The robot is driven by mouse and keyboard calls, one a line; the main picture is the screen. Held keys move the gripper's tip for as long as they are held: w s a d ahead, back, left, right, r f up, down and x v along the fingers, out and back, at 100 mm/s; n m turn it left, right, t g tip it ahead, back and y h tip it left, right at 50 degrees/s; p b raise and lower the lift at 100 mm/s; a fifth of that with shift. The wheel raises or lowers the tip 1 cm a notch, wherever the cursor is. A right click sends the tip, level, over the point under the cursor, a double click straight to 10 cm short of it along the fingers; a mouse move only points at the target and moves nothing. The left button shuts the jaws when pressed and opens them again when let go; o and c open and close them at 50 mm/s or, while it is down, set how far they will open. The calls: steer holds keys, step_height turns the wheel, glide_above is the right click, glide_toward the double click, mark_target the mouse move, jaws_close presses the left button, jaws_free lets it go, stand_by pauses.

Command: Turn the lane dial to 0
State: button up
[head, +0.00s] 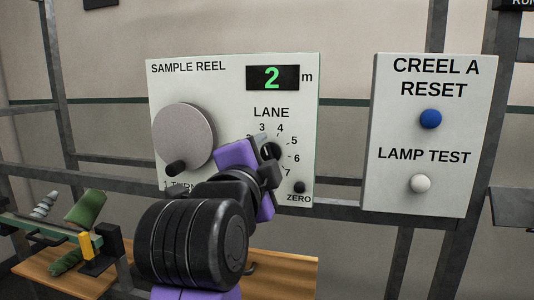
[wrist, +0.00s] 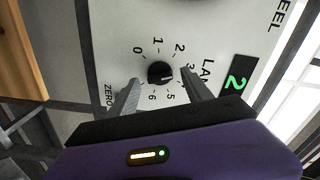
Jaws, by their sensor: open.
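The lane dial (head: 270,151) is a small black knob on the white sample reel panel (head: 220,85), with numbers around it. It also shows in the wrist view (wrist: 160,72), where 0, 1, 2, 3, 5 and 6 are readable around it. A pale mark on the knob seems to point to the right, towards the 3–4 side; the exact number is hard to tell. My gripper (wrist: 160,78) is open, with one grey finger on each side of the knob. I cannot tell whether either finger touches it. In the head view my gripper (head: 264,163) partly covers the dial's numbers.
The panel carries a large grey crank wheel (head: 184,137), a green display (head: 272,77) reading 2 m and a black ZERO button (head: 300,187) close below the dial. A second panel (head: 420,120) on the right has a blue button (head: 430,119) and a white button (head: 420,184).

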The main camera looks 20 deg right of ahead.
steer(key=shift+w+d, duration=0.45)
steer(key=shift+w, duration=0.15)
jaws_close()
steer(key=shift+n, duration=0.3)
